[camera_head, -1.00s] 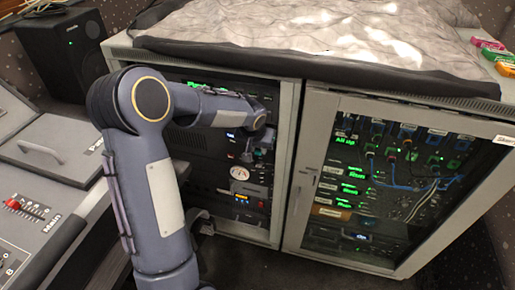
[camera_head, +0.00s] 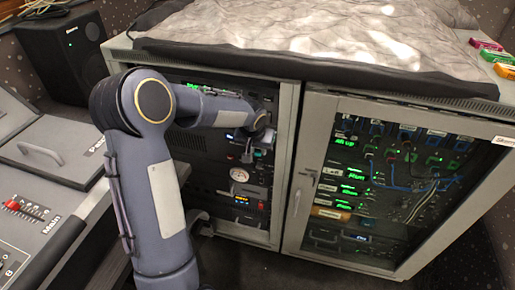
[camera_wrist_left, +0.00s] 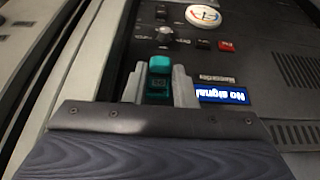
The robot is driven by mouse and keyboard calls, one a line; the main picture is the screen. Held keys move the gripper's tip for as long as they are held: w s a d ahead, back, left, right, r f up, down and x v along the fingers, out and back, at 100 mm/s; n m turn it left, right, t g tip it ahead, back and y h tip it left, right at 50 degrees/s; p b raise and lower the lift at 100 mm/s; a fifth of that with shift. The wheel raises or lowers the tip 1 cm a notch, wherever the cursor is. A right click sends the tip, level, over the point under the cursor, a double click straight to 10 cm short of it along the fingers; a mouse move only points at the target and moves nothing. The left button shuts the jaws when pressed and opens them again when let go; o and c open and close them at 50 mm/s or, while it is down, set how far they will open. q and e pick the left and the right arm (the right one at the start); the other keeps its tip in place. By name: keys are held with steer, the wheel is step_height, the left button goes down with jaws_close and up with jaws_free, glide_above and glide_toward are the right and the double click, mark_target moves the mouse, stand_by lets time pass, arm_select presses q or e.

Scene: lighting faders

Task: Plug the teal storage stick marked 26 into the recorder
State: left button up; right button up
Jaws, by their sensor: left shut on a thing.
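My left gripper (camera_head: 258,150) is at the front of the open left rack bay in the head view, small and partly hidden by the wrist. In the left wrist view its two grey fingers (camera_wrist_left: 158,88) are shut on a teal storage stick (camera_wrist_left: 160,64). The stick points towards the black panel; its mark cannot be read. The recorder shows by its "Recorder" label (camera_wrist_left: 219,79) and blue "No signal" display (camera_wrist_left: 221,95), right beside the fingers. I cannot tell whether the stick touches the socket. My right gripper is not in view.
A round gauge (camera_wrist_left: 203,16), a knob (camera_wrist_left: 165,36) and a red button (camera_wrist_left: 226,46) sit on the panel near the fingers. A glass-doored rack (camera_head: 305,150) stands right; a console (camera_head: 50,150) left.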

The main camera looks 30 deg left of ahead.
arm_select(q)
steer(key=shift+w+r, duration=0.1)
steer(key=shift+w, duration=0.1)
steer(key=o, duration=1.1)
